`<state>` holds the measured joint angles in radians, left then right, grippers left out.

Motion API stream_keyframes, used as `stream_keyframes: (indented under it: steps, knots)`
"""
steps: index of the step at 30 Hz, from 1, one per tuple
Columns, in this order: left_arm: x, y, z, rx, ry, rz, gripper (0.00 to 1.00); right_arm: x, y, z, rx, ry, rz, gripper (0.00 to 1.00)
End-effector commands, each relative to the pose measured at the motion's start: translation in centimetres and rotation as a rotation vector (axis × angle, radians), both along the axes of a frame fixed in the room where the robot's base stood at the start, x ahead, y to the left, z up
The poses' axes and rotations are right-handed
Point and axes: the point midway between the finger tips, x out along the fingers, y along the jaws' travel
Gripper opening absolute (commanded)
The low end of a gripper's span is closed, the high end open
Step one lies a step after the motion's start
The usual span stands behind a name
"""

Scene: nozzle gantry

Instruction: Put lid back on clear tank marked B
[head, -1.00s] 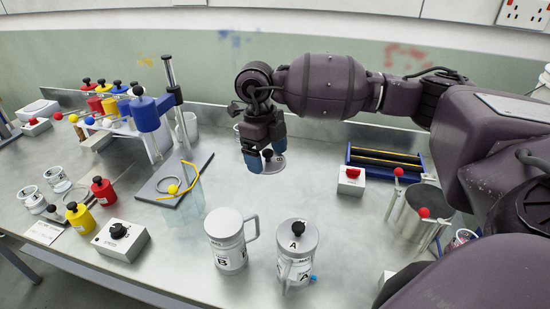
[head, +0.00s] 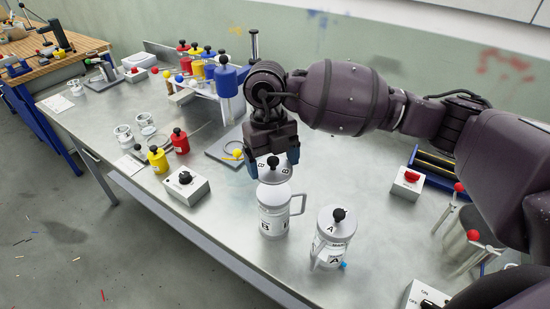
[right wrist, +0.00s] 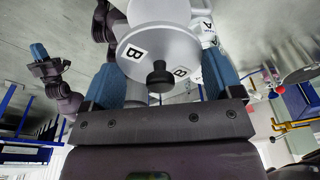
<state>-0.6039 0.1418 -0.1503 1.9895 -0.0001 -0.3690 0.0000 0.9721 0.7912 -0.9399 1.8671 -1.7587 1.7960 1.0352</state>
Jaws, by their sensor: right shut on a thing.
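My right gripper (head: 272,163) is shut on a round grey lid (head: 284,171) with a black knob and B marks. The lid sits between the blue fingers and also shows in the right wrist view (right wrist: 160,52). The tank marked B (head: 272,222), a pale cylinder with a side handle, stands upright on the bench. The lid is at the far side of the tank's top in the head view, seemingly just above it; I cannot tell whether they touch. My left gripper (right wrist: 42,55) shows small at the left of the right wrist view; its jaw state is unclear.
A similar tank marked A (head: 332,245), with a black-knobbed lid on, stands close to the right. A control box (head: 186,187) with a black knob is to the left. A red-button box (head: 406,183) and a blue tray (head: 437,165) are at the right.

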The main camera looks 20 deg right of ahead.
Motion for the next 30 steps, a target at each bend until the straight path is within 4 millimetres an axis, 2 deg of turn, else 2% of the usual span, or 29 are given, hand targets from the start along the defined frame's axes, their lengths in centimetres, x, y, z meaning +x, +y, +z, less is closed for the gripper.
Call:
stream_keyframes:
  steps: [21,30]
  knots:
    - [-0.2,0.0,-3.4,0.0,0.012,-0.001,0.0,0.0,0.0,-5.2,0.0,0.002,0.003,0.62]
    - [-0.3,0.0,-4.1,0.0,0.018,-0.001,0.0,0.0,0.0,-6.2,0.0,0.001,0.003,0.61]
